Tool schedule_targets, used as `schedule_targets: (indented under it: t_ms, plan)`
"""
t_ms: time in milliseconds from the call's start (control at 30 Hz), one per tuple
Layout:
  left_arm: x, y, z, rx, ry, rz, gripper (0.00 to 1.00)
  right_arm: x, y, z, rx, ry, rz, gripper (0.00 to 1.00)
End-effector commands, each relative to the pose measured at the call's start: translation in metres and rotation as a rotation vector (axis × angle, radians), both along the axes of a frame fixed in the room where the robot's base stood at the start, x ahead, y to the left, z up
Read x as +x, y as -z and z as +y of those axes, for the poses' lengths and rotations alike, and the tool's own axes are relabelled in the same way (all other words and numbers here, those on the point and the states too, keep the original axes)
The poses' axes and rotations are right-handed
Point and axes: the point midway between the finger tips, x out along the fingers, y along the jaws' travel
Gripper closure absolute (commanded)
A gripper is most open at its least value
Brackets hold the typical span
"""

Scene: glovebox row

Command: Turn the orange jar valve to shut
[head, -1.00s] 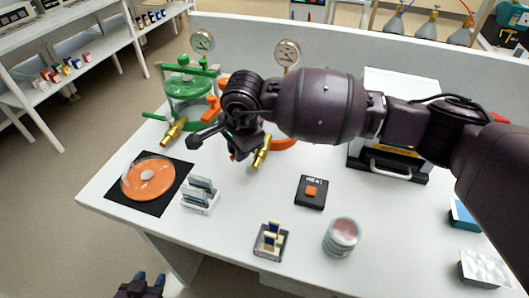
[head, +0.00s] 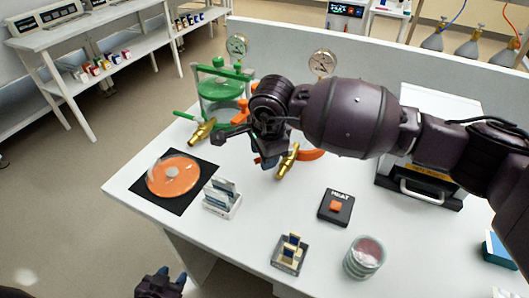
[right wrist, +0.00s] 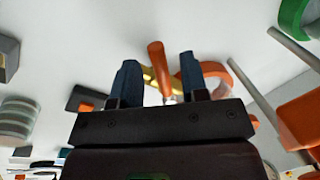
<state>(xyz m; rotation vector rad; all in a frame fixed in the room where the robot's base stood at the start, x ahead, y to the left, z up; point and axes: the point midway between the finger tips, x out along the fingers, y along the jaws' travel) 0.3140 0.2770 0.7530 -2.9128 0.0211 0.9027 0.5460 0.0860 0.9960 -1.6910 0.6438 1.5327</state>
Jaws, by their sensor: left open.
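The orange jar is mostly hidden behind my right arm in the head view; part of its orange base (head: 311,155) shows. Its brass valve (head: 288,162) sticks out towards the front. In the right wrist view the valve's orange handle (right wrist: 158,70) stands between the two blue fingers of my right gripper (right wrist: 158,62), with a gap on each side. The brass body (right wrist: 149,78) shows behind it. In the head view my right gripper (head: 268,160) is just left of the valve, partly hidden by its own arm. My left gripper (head: 160,281) is open and empty below the table's front edge.
A green jar (head: 219,90) with its own brass valve (head: 203,132) stands to the left. An orange disc (head: 173,177) on a black mat, a slide rack (head: 221,204), a HEAT button box (head: 335,207) and stacked dishes (head: 364,258) occupy the front.

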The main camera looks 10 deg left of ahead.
Motion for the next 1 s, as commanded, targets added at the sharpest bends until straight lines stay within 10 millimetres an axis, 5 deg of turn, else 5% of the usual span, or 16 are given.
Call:
schedule_targets:
  t_ms: [333, 800, 1000]
  plan:
    - [0.003, -0.002, -0.001, -0.001, 0.001, -0.006, 0.57, -0.001, -0.008, -0.001, 0.0, -0.001, -0.002, 0.59]
    - [0.001, -0.005, 0.0, -0.001, 0.0, -0.005, 0.57, -0.013, -0.085, -0.01, -0.001, -0.002, -0.003, 0.59]
    - [-0.002, -0.004, 0.0, 0.0, -0.001, 0.0, 0.57, -0.016, -0.103, -0.012, 0.001, 0.0, -0.001, 0.59]
